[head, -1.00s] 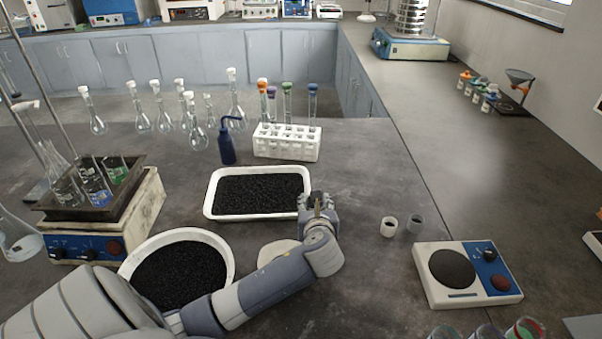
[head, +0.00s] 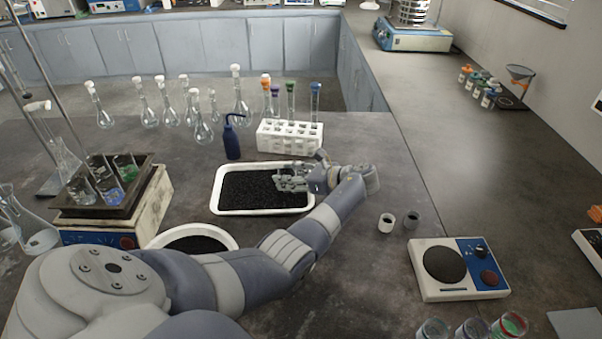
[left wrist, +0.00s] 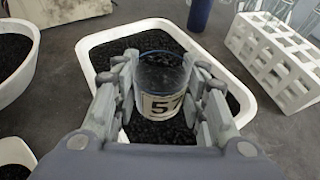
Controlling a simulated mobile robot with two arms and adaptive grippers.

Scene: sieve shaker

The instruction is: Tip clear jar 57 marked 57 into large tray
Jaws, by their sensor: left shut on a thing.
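The clear jar marked 57 (left wrist: 160,95) shows in the left wrist view, its label facing the camera. My left gripper (left wrist: 158,92) is shut on it, with a finger on each side. Dark material shows in or through the jar; I cannot tell which. The white rectangular large tray (left wrist: 88,44) holds black granules and lies beneath the jar. In the head view my left gripper (head: 293,180) is over the right part of the large tray (head: 262,212). The jar is hard to make out there. My right gripper is not in view.
A white tube rack (head: 290,137) and a blue wash bottle (head: 231,140) stand behind the tray. A round white bowl (head: 230,236) of black granules is at the near left. Two small cups (head: 386,222) and a hotplate (head: 455,270) are at the right.

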